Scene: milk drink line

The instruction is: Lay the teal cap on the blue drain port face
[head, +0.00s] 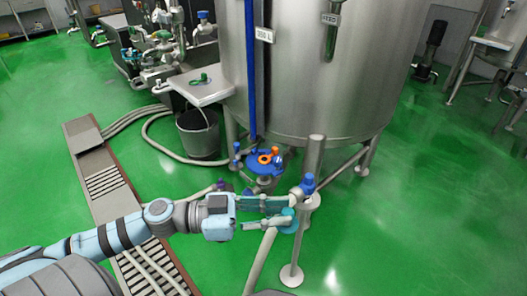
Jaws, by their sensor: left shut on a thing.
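My left gripper (283,212) reaches in from the left, low in front of the steel tank. Its fingers are shut on the teal cap (288,222), a small disc at the fingertips that they partly hide. The blue drain port face (253,165) is a flat blue disc under the tank's front edge, with an orange ring and handle on it. It is just above and left of the fingertips in the head view, and the cap is apart from it. My right gripper is not in view.
A steel post (313,155) with a blue knob (308,183) stands just right of the fingertips. The steel tank (350,70) rises behind on legs. A bucket (199,135), hoses and a floor drain channel (108,181) are left.

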